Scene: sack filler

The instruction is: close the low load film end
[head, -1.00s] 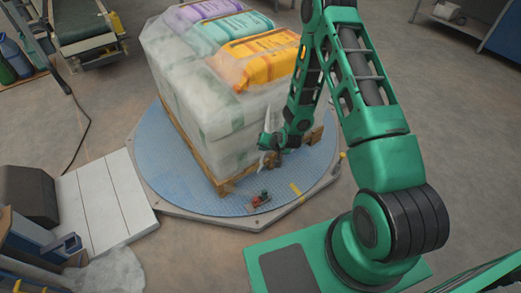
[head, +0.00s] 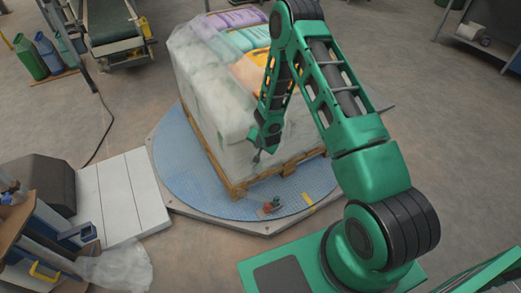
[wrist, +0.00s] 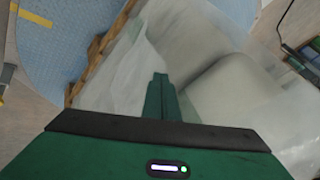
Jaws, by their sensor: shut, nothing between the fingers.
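The wrapped pallet load (head: 215,110) stands on a wooden pallet (head: 238,187) on the round blue turntable (head: 180,175). Cloudy stretch film covers its sides, with coloured sacks on top. My gripper (head: 257,155) is at the lower part of the load's near corner, shut and empty. In the wrist view its green fingers (wrist: 161,98) are together, against or just in front of the film (wrist: 120,75). A paler sheet of film lies left of the fingers, its edge running towards the pallet (wrist: 100,60). I cannot tell whether that edge is loose, nor whether the fingers touch it.
Crumpled film (head: 118,266) lies at lower left beside a wooden cart (head: 35,240).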

